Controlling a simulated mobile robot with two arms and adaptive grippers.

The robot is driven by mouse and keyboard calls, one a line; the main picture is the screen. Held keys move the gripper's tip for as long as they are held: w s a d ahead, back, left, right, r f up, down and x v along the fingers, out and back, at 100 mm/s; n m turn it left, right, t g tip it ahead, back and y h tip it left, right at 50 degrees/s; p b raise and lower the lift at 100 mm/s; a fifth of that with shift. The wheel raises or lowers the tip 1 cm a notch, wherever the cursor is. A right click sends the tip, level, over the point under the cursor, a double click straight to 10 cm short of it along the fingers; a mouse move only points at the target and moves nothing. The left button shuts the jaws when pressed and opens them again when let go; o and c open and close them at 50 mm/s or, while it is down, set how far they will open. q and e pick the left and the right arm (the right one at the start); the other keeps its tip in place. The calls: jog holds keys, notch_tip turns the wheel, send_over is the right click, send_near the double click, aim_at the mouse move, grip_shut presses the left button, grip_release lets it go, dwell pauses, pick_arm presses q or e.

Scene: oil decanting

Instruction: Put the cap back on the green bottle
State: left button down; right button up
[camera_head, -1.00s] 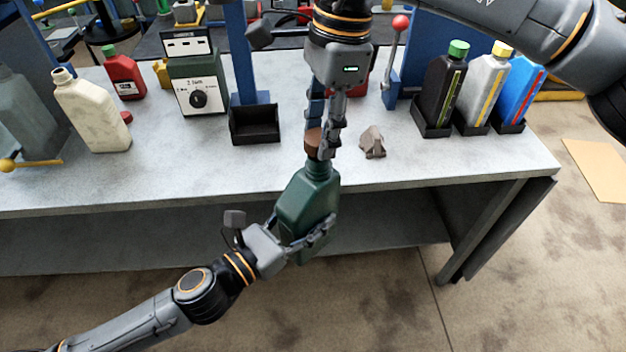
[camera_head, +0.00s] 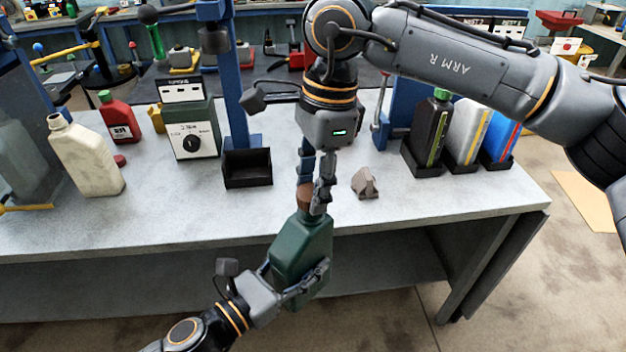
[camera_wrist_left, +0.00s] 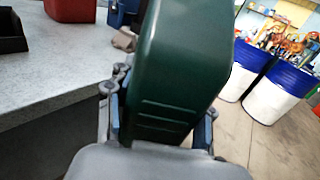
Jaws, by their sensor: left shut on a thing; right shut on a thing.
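The dark green bottle (camera_head: 302,248) is held tilted in front of the workbench's front edge, its neck pointing up. My left gripper (camera_head: 297,285) is shut around its lower body. The bottle's green side also fills the middle of the left wrist view (camera_wrist_left: 175,75), between the fingers. My right gripper (camera_head: 315,190) comes down from above and is shut on the brown cap (camera_head: 305,196). The cap is right at the top of the bottle's neck. The fingers partly cover it, so I cannot tell whether it is seated on the neck.
The grey workbench (camera_head: 150,222) carries a cream jug (camera_head: 85,158), a red bottle (camera_head: 119,120), a black bin (camera_head: 247,170) and a small grey-brown block (camera_head: 365,183). Several bottles stand in black holders at right, including a black one (camera_head: 431,128). Blue-and-white drums (camera_wrist_left: 270,92) stand beyond.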

jog(key=shift+f, duration=0.55)
dwell(0.4)
